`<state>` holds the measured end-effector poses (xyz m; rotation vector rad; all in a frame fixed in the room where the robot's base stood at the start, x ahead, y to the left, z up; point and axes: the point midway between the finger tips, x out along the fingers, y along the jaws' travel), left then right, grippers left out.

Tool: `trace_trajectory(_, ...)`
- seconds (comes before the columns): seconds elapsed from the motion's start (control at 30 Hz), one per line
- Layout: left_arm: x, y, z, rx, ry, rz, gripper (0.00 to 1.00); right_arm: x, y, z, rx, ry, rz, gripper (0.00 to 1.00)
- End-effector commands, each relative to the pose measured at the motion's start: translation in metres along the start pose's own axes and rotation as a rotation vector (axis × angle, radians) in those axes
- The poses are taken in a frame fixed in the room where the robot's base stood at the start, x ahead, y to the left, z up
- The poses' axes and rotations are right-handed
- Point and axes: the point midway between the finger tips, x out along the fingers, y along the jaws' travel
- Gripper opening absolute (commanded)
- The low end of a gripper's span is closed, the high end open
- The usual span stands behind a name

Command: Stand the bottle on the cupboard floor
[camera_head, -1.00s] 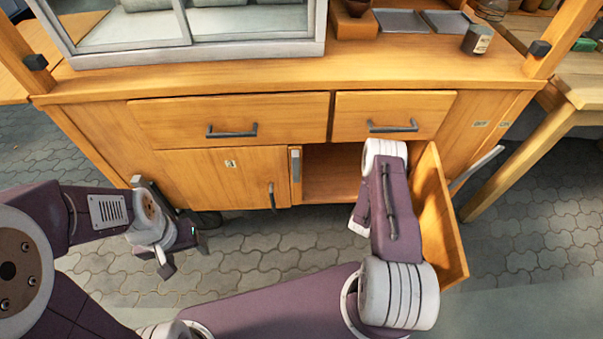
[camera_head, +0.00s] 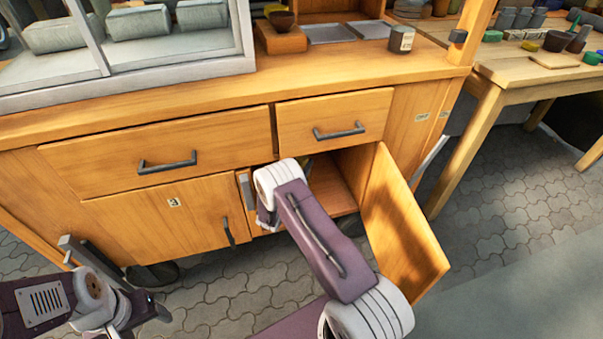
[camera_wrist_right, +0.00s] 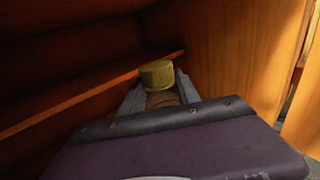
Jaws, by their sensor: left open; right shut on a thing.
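The cupboard (camera_head: 330,190) stands open in the head view, its door (camera_head: 400,225) swung out to the right. My right arm reaches into the opening and hides much of the inside. In the right wrist view my right gripper (camera_wrist_right: 160,92) is shut on the bottle (camera_wrist_right: 157,73), with its ridged yellow-olive cap above the fingers and a brownish part between them. The bottle's lower part is hidden, so I cannot tell whether it touches the cupboard floor. My left gripper (camera_head: 145,316) is open and empty, low at the left, in front of the cupboard.
Two closed drawers (camera_head: 165,145) with dark handles sit above the opening. A closed door (camera_head: 165,220) is left of it. The counter above holds a glazed case (camera_head: 130,50) and a small labelled jar (camera_head: 401,39). A wooden table (camera_head: 520,70) stands at the right.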

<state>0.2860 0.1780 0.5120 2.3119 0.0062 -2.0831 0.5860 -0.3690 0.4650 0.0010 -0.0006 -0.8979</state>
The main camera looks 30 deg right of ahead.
Motion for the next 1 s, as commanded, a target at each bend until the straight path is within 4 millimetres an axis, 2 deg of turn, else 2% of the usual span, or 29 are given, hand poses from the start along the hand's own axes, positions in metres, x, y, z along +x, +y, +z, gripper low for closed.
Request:
trace_trajectory(0.03, 0.013, 0.000, 0.001, 0.000, 0.000, 0.000, 0.66, 0.000, 0.000, -0.015, -0.001, 0.000, 0.000, 0.00)
trace_trajectory(0.13, 0.027, -0.001, 0.003, 0.000, 0.000, 0.000, 0.66, 0.000, 0.000, -0.033, 0.001, -0.001, 0.000, 0.00)
trace_trajectory(0.47, 0.026, -0.001, 0.003, 0.000, 0.000, 0.000, 0.66, 0.000, -0.001, -0.033, 0.000, -0.001, 0.000, 0.00)
trace_trajectory(0.5, 0.025, -0.001, 0.003, 0.000, 0.000, 0.000, 0.66, 0.000, -0.001, -0.034, 0.000, 0.000, 0.000, 0.44)
trace_trajectory(0.57, 0.025, -0.001, 0.003, 0.000, 0.000, 0.000, 0.66, 0.000, -0.001, -0.033, 0.000, 0.000, 0.000, 0.60)
trace_trajectory(0.9, 0.022, 0.000, 0.002, 0.000, 0.000, 0.000, 0.66, 0.000, -0.001, -0.029, 0.000, 0.000, 0.000, 0.60)
trace_trajectory(1.0, 0.016, 0.000, 0.002, 0.000, 0.000, 0.000, 0.66, -0.010, 0.001, -0.028, -0.003, 0.002, 0.004, 0.60)
